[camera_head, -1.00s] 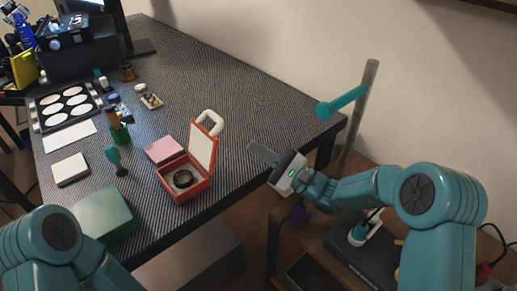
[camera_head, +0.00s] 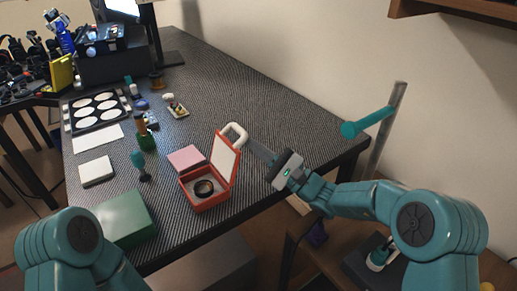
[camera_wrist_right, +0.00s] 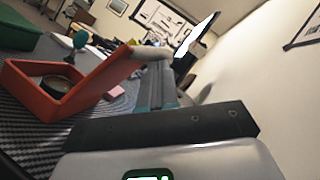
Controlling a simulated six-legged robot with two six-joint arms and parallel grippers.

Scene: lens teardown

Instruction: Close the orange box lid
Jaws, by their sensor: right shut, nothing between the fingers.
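The orange box (camera_head: 208,204) sits near the table's front edge with its lid (camera_head: 223,160) standing open, roughly upright. The lid has a pale inner face and a white loop handle (camera_head: 236,128) at its top. A dark ring-shaped lens part (camera_head: 204,188) lies inside the box. My right gripper (camera_head: 251,146) is shut and empty, just right of the lid; I cannot tell whether it touches. In the right wrist view the box (camera_wrist_right: 32,98) is at left and its tilted-looking lid (camera_wrist_right: 108,74) reaches toward my fingers (camera_wrist_right: 158,82). My left gripper is out of view.
A pink block (camera_head: 186,158) stands beside the box, and a green box (camera_head: 125,220) is to its left. A teal-topped tool (camera_head: 139,161) stands behind them. The table (camera_head: 290,150) is clear to the right and behind the lid.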

